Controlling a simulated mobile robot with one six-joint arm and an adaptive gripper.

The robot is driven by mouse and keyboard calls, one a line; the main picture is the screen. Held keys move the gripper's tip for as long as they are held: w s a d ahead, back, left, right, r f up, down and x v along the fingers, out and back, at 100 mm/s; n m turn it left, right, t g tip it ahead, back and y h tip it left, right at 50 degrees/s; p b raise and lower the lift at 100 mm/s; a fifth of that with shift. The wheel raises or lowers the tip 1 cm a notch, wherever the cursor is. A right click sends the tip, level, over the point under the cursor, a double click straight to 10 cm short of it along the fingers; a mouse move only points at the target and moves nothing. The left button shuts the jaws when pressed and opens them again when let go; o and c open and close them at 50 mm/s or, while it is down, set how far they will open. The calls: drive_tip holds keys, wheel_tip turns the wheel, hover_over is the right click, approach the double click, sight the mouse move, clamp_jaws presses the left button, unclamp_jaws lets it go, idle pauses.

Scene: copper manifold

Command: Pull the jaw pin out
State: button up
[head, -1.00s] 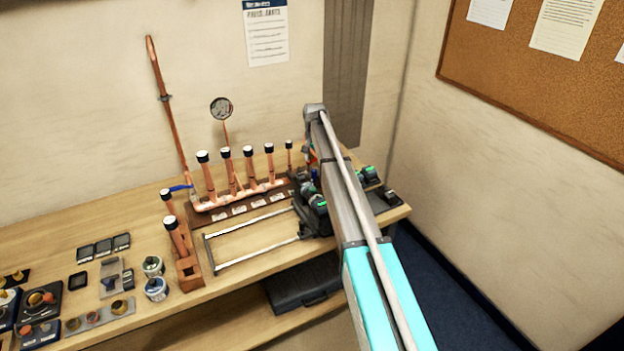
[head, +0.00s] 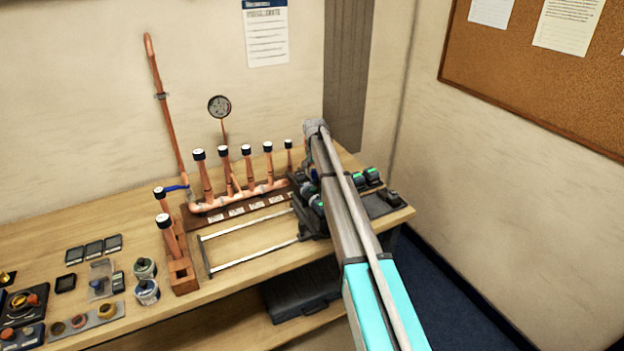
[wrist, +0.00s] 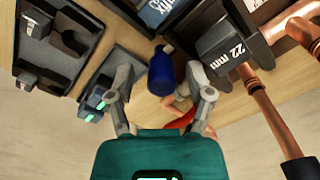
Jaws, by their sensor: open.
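My gripper (wrist: 163,82) is open in the wrist view, its two grey fingers spread. A dark blue cylindrical piece (wrist: 161,74) with a small pale tip shows between the fingers; I cannot tell whether they touch it. An orange-red part (wrist: 184,120) shows partly below it, near the right finger. I cannot pick out the jaw pin for certain. A black block marked 22 mm (wrist: 222,50) stands just right of the fingers. In the head view my arm hides the gripper and much of the tools at the bench's right end.
Copper pipes (wrist: 262,115) run close on the right in the wrist view. Black holders (wrist: 50,88) lie to the left. In the head view, the copper manifold (head: 240,197) and a metal frame (head: 205,255) are left of my arm on the wooden bench (head: 135,215).

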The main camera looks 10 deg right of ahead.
drive_tip(key=shift+f, duration=0.35)
clamp_jaws()
idle(0.3)
